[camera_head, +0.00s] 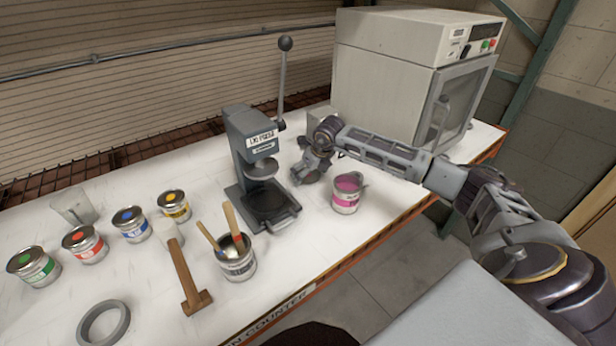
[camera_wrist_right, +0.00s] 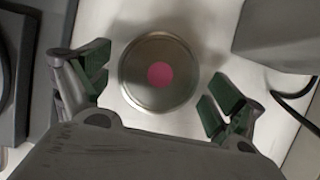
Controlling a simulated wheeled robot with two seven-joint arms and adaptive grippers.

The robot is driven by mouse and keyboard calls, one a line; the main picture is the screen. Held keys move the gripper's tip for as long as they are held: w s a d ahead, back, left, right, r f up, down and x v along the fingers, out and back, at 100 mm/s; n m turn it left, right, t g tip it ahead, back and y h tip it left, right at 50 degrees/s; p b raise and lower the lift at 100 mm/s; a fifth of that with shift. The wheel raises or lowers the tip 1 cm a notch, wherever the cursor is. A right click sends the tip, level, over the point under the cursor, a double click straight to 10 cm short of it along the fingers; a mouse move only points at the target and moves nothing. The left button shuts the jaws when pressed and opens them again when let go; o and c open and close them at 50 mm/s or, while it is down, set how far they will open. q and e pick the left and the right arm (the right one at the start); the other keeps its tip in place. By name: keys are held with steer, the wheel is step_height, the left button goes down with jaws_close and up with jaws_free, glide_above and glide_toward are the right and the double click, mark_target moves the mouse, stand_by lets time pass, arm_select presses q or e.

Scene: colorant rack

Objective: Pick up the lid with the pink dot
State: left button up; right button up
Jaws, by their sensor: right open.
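The lid with the pink dot (camera_wrist_right: 142,92) is a round metal disc lying on the white counter in the right wrist view. Its pink dot is at its centre. In the head view my right gripper and forearm hide it. My right gripper (camera_wrist_right: 155,92) is open, with one green-padded finger on each side of the lid and a gap to each. In the head view my right gripper (camera_head: 301,176) is low over the counter, between the press and the open pink paint can (camera_head: 345,194). My left gripper is not in view.
A grey lever press (camera_head: 262,165) stands left of my right gripper. A large oven (camera_head: 400,80) stands behind my right arm. Several paint cans, a mallet (camera_head: 183,275), a can with brushes (camera_head: 237,262) and a grey ring (camera_head: 103,322) are on the counter (camera_head: 150,215) at left.

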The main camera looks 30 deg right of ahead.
mark_target(309, 176)
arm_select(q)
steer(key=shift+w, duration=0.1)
arm_select(e)
steer(key=c, duration=0.5)
steer(key=shift+c, duration=0.2)
steer(key=shift+r, duration=0.2)
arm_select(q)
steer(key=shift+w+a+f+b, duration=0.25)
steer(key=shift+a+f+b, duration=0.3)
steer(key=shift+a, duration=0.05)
arm_select(e)
step_height(309, 176, up, 10)
steer(key=shift+f, duration=0.15)
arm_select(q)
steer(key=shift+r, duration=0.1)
